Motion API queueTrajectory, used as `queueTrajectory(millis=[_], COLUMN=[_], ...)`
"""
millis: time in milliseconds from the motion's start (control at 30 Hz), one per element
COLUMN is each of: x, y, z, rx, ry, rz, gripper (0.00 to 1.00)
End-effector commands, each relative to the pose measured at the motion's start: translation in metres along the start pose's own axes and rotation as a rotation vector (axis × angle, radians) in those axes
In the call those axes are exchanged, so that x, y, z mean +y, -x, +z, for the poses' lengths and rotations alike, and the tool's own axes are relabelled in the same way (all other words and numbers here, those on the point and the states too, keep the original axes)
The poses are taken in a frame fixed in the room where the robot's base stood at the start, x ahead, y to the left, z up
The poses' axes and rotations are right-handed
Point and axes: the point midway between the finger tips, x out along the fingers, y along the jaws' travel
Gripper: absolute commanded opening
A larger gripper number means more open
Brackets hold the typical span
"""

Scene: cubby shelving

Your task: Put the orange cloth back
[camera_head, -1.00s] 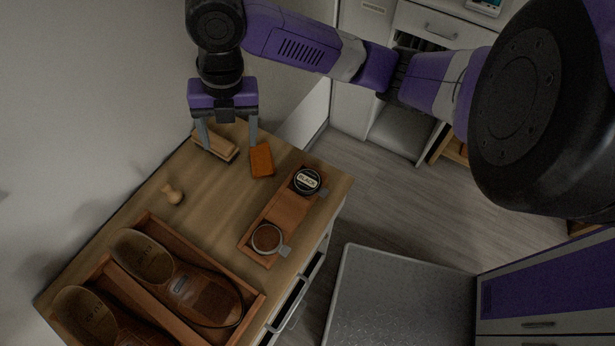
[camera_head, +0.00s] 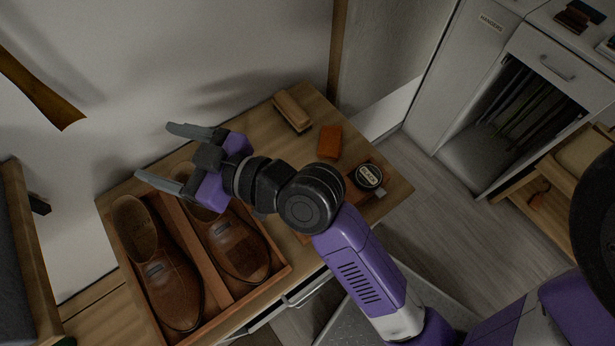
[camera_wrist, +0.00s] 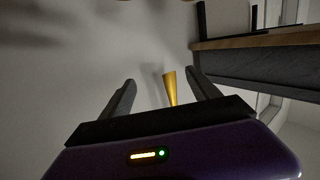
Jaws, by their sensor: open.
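A small orange folded block that looks like the orange cloth (camera_head: 330,141) lies on the wooden cabinet top (camera_head: 262,128), between a brush and a black tin. My gripper (camera_head: 157,152) is open and empty. It is above the left part of the cabinet, over the shoe tray's back end, with its fingers pointing left toward the wall. It is well to the left of the cloth and apart from it. In the wrist view, both fingers are spread, and a gold tapered object (camera_wrist: 170,87) shows beyond them. The cloth does not show in the wrist view.
A wooden tray (camera_head: 224,298) holds brown shoes (camera_head: 160,265). A brush (camera_head: 292,110) and a black polish tin (camera_head: 368,177) stand near the cloth. A brown curved piece (camera_head: 45,92) hangs at the wall. A grey-sided unit (camera_head: 20,260) stands at left; a white cabinet (camera_head: 480,75) at right.

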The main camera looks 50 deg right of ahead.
Motion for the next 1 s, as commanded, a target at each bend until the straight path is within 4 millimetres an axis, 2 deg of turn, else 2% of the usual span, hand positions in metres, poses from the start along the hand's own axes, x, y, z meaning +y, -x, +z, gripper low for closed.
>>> queueTrajectory(millis=[33, 167, 300, 500, 600, 733, 833, 1000], x=[-0.006, -0.009, -0.011, -0.007, -0.002, 0.004, 0.007, 0.009], y=[0.014, 0.054, 0.109, 0.199, 0.242, 0.282, 0.301, 0.313], z=[0.017, 0.054, 0.09, 0.123, 0.128, 0.124, 0.119, 0.114], rx=[-0.016, -0.05, -0.092, -0.141, -0.153, -0.155, -0.152, -0.148], ry=[-0.062, -0.175, -0.241, -0.236, -0.2, -0.148, -0.118, -0.098], rz=[0.035, 0.141, 0.24, 0.329, 0.34, 0.324, 0.306, 0.29], gripper=[0.71, 0.71, 0.71, 0.71, 0.71, 0.71, 0.71, 0.71])
